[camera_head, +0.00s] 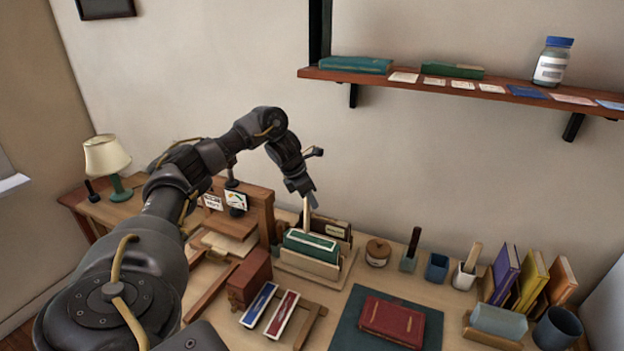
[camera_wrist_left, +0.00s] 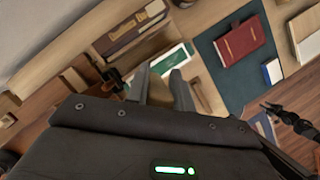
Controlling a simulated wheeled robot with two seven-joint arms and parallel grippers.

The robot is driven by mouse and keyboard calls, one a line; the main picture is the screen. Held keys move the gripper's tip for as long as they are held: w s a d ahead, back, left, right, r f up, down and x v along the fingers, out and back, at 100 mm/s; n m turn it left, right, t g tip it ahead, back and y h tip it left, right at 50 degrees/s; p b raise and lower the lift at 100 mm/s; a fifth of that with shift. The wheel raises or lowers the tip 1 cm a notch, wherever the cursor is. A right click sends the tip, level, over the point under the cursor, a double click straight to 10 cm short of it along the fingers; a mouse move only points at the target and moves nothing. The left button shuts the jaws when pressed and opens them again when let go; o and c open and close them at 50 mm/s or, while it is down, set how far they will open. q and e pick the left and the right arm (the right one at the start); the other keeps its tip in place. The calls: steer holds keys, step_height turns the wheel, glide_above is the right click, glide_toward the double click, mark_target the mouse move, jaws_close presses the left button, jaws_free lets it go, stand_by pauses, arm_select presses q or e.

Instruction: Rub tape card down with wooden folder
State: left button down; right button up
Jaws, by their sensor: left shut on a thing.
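My left gripper (camera_head: 303,192) is shut on the wooden folder (camera_head: 306,213), a pale stick pointing down just above the wooden cradle (camera_head: 310,268). A green book (camera_head: 311,243) with a white strip lies in the cradle; it also shows beyond the fingers in the left wrist view (camera_wrist_left: 172,60). I cannot tell whether the folder touches it. A blue card (camera_head: 259,304) and a red card (camera_head: 281,314), both with white parts, lie in front; I cannot tell which piece is the tape card. What looks like my right gripper (camera_wrist_left: 280,112) shows at the right of the left wrist view, its jaws unclear.
A red book (camera_head: 392,321) lies on a dark green mat (camera_head: 433,326). A wooden press (camera_head: 235,225) stands left of the cradle. A round wooden pot (camera_head: 378,253), cups and upright books (camera_head: 532,281) stand to the right. A shelf (camera_head: 400,82) hangs above.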

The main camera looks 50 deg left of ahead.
step_height(320, 180, up, 5)
steer(key=p, duration=0.4)
steer(key=shift+r+p, duration=0.2)
steer(key=shift+p, duration=0.2)
